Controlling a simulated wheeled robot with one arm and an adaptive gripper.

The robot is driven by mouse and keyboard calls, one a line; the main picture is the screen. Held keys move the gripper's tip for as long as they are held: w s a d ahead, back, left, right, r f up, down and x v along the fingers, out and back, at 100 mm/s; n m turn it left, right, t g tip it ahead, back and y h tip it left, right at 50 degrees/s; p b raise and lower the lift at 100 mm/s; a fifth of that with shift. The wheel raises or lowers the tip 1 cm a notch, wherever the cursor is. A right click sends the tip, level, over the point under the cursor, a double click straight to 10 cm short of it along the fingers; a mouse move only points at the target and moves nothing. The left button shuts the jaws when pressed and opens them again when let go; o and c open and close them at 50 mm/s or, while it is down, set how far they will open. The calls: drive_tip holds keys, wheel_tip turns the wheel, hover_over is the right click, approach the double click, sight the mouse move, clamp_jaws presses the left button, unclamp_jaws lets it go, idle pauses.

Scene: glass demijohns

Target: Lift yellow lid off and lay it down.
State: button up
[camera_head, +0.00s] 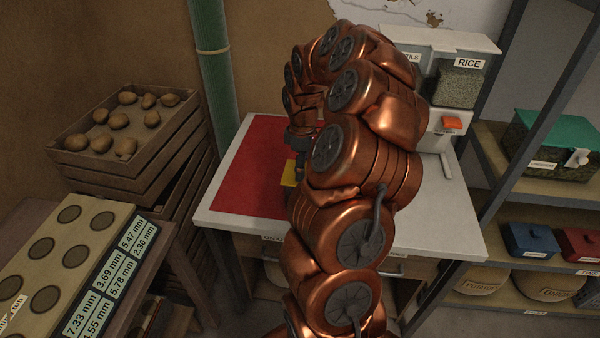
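A small yellow piece (287,178), which looks like part of the yellow lid, shows at the left edge of my copper arm, over the red area of the white table. My arm hides the rest of it and whatever it sits on. The dark end of my arm, with my gripper (299,172), points down right beside the yellow piece. The fingers are mostly hidden, so I cannot tell whether they touch or hold it.
The white table (420,232) has a red mat (245,180) with free room at its left. A rice dispenser (458,85) stands at the back right. Potato crates (70,160) and a green pipe (213,65) are left; shelves (535,185) with boxes stand right.

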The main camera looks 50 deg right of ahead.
drive_tip(key=shift+r, duration=1.05)
drive_tip(key=shift+r+p, duration=0.8)
drive_tip(key=shift+r, duration=1.6)
drive_tip(key=shift+w, duration=0.1)
